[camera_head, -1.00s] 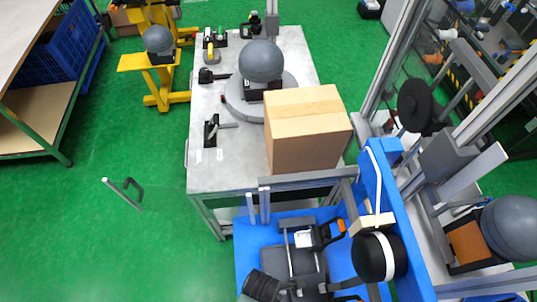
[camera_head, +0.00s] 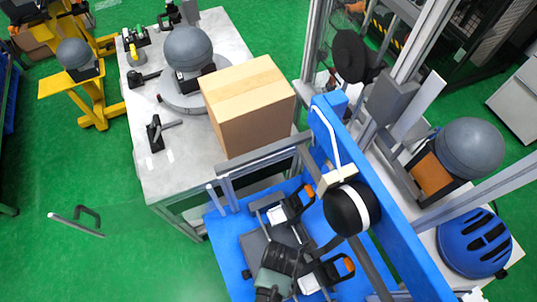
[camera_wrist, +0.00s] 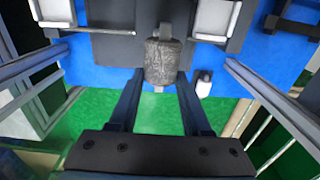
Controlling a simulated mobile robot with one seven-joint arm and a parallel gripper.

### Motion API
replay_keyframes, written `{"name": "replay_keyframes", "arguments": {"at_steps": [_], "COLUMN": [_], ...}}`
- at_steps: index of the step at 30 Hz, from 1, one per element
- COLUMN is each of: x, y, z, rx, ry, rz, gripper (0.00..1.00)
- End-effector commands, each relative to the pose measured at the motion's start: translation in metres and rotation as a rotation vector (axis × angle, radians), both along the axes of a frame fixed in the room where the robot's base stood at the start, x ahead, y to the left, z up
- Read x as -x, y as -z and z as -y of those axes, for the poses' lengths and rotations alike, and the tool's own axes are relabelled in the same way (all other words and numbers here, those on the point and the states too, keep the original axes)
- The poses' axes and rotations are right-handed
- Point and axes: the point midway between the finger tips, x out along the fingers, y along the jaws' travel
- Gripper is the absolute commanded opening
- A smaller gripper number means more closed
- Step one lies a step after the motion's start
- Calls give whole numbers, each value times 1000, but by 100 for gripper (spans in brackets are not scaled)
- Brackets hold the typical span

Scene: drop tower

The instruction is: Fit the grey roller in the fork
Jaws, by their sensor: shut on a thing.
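The grey roller (camera_wrist: 164,62) is a short, rough-surfaced cylinder with a thin stub at each end. In the wrist view it sits between the tips of my gripper (camera_wrist: 161,74), which is shut on it. Behind the roller is a dark grey plate (camera_wrist: 112,44) on the blue platform, flanked by white blocks. I cannot make out the fork's prongs, nor whether the roller touches the plate. In the head view my arm reaches over the dark plate (camera_head: 256,246) on the blue platform (camera_head: 222,232); the roller cannot be picked out there.
Black toggle clamps with orange tips (camera_head: 348,264) stand by the plate. A blue beam (camera_head: 385,200) and a black drum with a white band (camera_head: 352,208) are close on the right. A cardboard box (camera_head: 250,110) stands on the table behind. The green floor at left is mostly open.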

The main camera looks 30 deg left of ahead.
Motion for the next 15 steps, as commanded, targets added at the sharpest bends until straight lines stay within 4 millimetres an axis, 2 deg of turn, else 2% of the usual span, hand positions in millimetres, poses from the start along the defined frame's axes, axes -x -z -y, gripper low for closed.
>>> {"name": "replay_keyframes", "arguments": {"at_steps": [15], "x": [-35], "y": [5], "z": [25], "rx": [0], "ry": [3], "rz": [3], "gripper": [0]}}
